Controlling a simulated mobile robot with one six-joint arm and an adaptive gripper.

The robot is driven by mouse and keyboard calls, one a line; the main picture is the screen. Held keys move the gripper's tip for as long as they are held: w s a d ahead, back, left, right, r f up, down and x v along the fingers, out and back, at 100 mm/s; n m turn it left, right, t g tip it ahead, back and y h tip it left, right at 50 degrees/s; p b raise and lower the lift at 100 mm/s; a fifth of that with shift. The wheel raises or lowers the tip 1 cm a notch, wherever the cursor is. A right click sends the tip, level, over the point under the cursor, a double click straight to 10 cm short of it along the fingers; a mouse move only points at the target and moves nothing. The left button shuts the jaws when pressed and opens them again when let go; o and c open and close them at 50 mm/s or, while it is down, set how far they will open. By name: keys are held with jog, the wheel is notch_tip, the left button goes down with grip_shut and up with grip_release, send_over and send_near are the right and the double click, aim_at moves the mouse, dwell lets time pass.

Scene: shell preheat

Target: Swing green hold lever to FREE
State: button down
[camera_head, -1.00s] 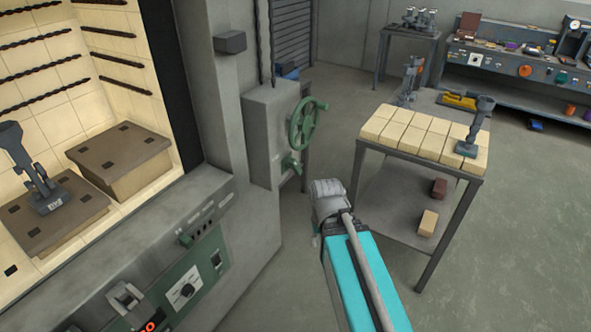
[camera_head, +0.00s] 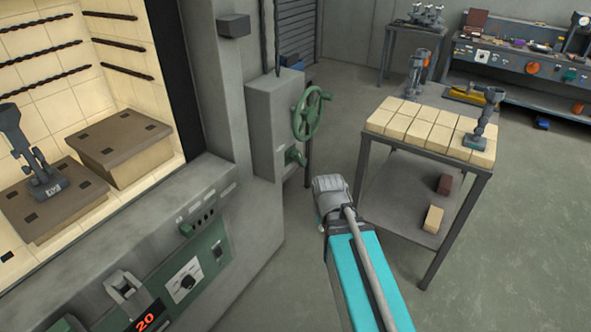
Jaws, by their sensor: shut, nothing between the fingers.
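A green handwheel (camera_head: 308,115) stands on the side of a grey box (camera_head: 268,125) at the right of the furnace. Below the wheel is a small green lever-like part (camera_head: 294,157). Another small green part (camera_head: 187,229) sits on the furnace's front edge. No FREE marking is legible, so I cannot tell for sure which one is the hold lever. My arm's teal link reaches up from the bottom, ending in a grey joint right of and below the box. My gripper's fingers are hidden from this view.
The open furnace holds two brown blocks (camera_head: 118,146), one with a grey fixture (camera_head: 28,150) on it. A control panel (camera_head: 185,280) reads 20. A table with cream bricks (camera_head: 410,112) stands right of my arm.

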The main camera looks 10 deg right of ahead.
jog(key=w+a+f+n+t+y+b, duration=0.1)
jog(key=w+f+n+t+b, duration=0.3)
jog(key=w+b, duration=0.5)
jog(key=w+a+f+n+t+y+b, duration=0.1)
jog(key=w+f+n+t+b, duration=0.3)
jog(key=w+n+t+b, duration=0.5)
jog(key=w+a+f+n+t+y+b, duration=0.1)
jog(key=w+f+n+t+b, duration=0.3)
jog(key=w+n+b, duration=0.5)
jog(key=t+b, duration=0.2)
jog(key=b, duration=0.7)
jog(key=shift+a+t, duration=0.4)
jog(key=shift+w, duration=0.1)
